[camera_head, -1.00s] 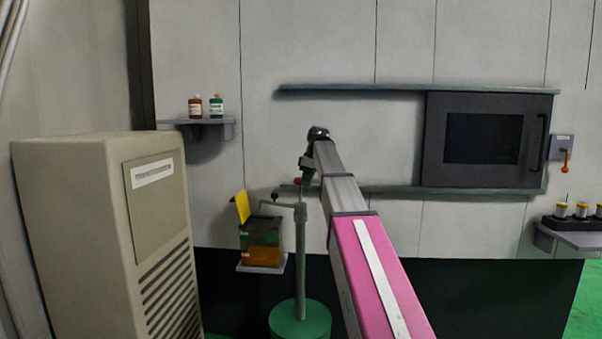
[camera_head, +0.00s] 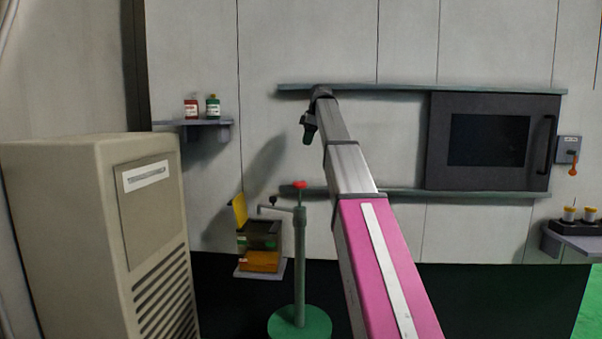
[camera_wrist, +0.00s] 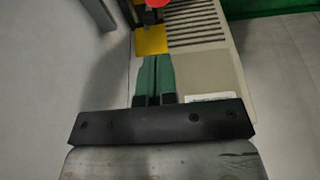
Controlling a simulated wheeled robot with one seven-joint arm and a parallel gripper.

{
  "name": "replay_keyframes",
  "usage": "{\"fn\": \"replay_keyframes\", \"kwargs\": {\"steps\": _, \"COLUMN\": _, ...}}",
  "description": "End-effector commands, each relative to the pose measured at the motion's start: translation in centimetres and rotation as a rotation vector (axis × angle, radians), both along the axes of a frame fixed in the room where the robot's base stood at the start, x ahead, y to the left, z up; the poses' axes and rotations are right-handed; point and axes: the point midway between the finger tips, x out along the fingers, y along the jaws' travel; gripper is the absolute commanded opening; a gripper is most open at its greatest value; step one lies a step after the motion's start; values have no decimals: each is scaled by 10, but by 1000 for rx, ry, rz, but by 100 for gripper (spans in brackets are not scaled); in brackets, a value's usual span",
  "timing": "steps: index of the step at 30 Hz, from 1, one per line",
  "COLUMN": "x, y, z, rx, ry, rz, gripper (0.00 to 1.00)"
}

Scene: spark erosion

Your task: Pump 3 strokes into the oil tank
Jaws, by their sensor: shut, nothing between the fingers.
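The oil tank (camera_head: 262,243) is a small see-through box with orange oil low inside and a raised yellow lid (camera_head: 239,209). The green hand pump (camera_head: 300,255) stands upright on a round base, to the right of the tank. Its side pipe reaches over the tank. Its red knob (camera_head: 300,184) stands above the column top. My gripper (camera_head: 308,138) is above the knob, apart from it, and its fingers are shut and empty. In the wrist view the shut green fingers (camera_wrist: 155,60) point towards the yellow lid (camera_wrist: 151,40) and red knob (camera_wrist: 155,3), cut by the top edge.
A beige cabinet (camera_head: 90,230) stands on the left.

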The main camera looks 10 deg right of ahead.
Motion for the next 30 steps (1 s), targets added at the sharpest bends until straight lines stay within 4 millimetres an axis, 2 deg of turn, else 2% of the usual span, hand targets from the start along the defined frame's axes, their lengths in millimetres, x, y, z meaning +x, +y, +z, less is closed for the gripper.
{"fn": "replay_keyframes", "kwargs": {"steps": 4, "x": 0, "y": 3, "z": -9, "rx": 0, "ry": 1, "rz": -1, "gripper": 0}}
{"fn": "replay_keyframes", "kwargs": {"steps": 8, "x": 0, "y": 8, "z": -27, "rx": 0, "ry": 1, "rz": 0, "gripper": 0}}
{"fn": "replay_keyframes", "kwargs": {"steps": 22, "x": 6, "y": 28, "z": -109, "rx": 0, "ry": 3, "rz": -1, "gripper": 0}}
{"fn": "replay_keyframes", "kwargs": {"steps": 30, "x": 7, "y": 28, "z": -134, "rx": 0, "ry": 1, "rz": -2, "gripper": 0}}
